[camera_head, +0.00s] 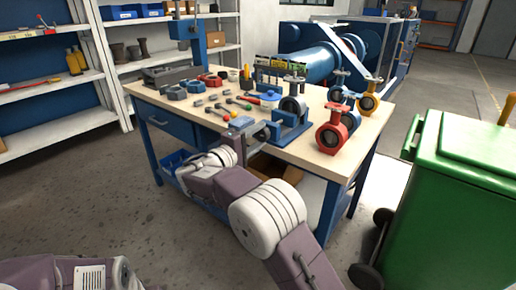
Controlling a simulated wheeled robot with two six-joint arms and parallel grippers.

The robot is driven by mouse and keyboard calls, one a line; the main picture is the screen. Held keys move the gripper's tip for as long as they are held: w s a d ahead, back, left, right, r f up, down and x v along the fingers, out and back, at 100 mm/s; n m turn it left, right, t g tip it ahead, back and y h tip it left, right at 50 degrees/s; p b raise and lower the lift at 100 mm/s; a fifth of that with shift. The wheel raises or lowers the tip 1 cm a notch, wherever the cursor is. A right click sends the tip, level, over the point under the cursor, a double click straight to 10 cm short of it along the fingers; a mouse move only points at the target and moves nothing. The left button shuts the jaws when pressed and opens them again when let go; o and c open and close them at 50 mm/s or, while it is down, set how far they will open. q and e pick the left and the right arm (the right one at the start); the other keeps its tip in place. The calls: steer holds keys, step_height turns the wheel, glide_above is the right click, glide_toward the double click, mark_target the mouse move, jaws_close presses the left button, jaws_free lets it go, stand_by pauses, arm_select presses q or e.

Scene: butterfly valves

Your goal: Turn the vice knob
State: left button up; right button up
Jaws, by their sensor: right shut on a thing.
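A blue vice (292,134) stands at the front edge of the workbench, with a grey butterfly valve (291,106) upright in it. My right gripper (262,130) is at the left side of the vice, over the bench edge. It is shut on the vice knob, which is mostly hidden by the fingers. Only part of my left arm shows at the bottom left; its gripper is out of view.
On the workbench (313,152), a red valve (331,131), a blue valve and a yellow valve (368,102) stand right of the vice. Several small tools and parts lie to the left. A green bin (466,190) stands at the right.

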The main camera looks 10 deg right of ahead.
steer(key=m+b, duration=0.2)
steer(key=b, duration=0.1)
steer(key=m+b, duration=0.6)
steer(key=shift+f, duration=0.4)
steer(key=m+b, duration=0.3)
steer(key=m, duration=0.1)
steer(key=m+b, duration=0.2)
steer(key=shift+r+m, duration=0.1)
steer(key=shift+m, duration=0.2)
steer(key=m+b, duration=0.1)
steer(key=m, duration=0.2)
steer(key=shift+a+m, duration=0.1)
steer(key=shift+m, duration=0.2)
steer(key=m+b, duration=0.1)
steer(key=m, duration=0.2)
steer(key=shift+r+m, duration=0.1)
steer(key=shift+m, duration=0.2)
steer(key=shift+w+r+m+b, duration=0.1)
steer(key=shift+m+b, duration=0.25)
steer(key=shift+m, duration=1.25)
